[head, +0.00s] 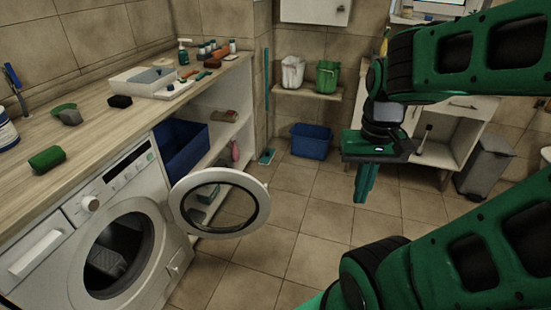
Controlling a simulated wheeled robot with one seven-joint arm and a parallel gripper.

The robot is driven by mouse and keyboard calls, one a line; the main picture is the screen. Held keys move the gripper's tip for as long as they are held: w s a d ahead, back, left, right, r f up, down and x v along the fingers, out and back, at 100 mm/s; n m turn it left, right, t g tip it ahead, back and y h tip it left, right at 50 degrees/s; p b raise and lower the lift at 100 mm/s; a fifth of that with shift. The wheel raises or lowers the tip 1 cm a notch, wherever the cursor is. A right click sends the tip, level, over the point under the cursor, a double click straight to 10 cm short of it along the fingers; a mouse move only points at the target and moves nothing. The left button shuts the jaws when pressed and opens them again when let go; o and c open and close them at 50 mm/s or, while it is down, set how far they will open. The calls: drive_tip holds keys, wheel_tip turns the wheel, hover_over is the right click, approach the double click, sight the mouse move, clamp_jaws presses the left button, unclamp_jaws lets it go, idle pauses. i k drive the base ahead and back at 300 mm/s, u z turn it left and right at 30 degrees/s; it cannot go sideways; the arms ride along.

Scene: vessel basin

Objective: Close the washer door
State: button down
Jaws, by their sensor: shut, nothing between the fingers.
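The washer (45,262) is white and stands under the wooden counter at the lower left. Its round door (254,225), a white ring with a glass middle, stands wide open, swung out to the right of the drum opening (104,255). The dark drum is visible inside. My gripper (362,185), green, hangs pointing down at the right of the picture, over the tiled floor. Its fingers are together and empty. It is well to the right of the door and apart from it.
Open shelves with a blue bin (181,150) stand behind the door. The counter (100,140) holds a white tray, bottles and brushes. A blue tub (311,142) sits on the floor at the back. Bare tiled floor (285,235) lies between the door and my gripper.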

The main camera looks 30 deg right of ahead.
sight(174, 209)
drive_tip(key=z, duration=0.15)
drive_tip(key=i, duration=1.05)
drive_tip(key=u, duration=0.3)
